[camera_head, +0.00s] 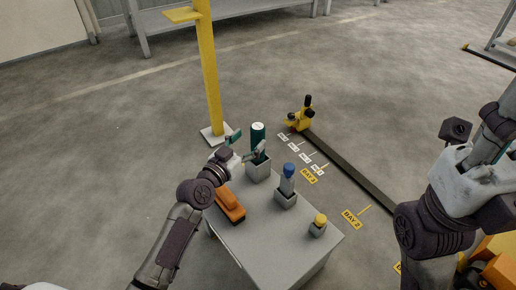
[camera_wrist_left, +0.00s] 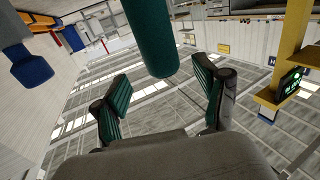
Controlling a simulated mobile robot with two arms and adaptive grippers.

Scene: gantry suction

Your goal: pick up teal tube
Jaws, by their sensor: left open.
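The teal tube (camera_head: 258,134) stands upright in a grey square holder on the grey table, with a pale cap on top. My left gripper (camera_head: 243,147) is open beside the tube, on its left side. In the left wrist view the tube (camera_wrist_left: 152,38) comes in from the top, beyond and between the two spread teal-padded fingertips (camera_wrist_left: 163,88). The gap between the fingers is empty. My right arm shows at the right of the head view, but its gripper cannot be made out.
The grey table (camera_head: 285,240) also holds a blue-capped tube (camera_head: 289,171) in a holder, a small yellow-topped piece (camera_head: 319,221) and an orange object (camera_head: 231,205). A yellow post (camera_head: 209,70) stands behind the table. A yellow device (camera_head: 300,119) sits at a dark floor rail (camera_head: 350,172).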

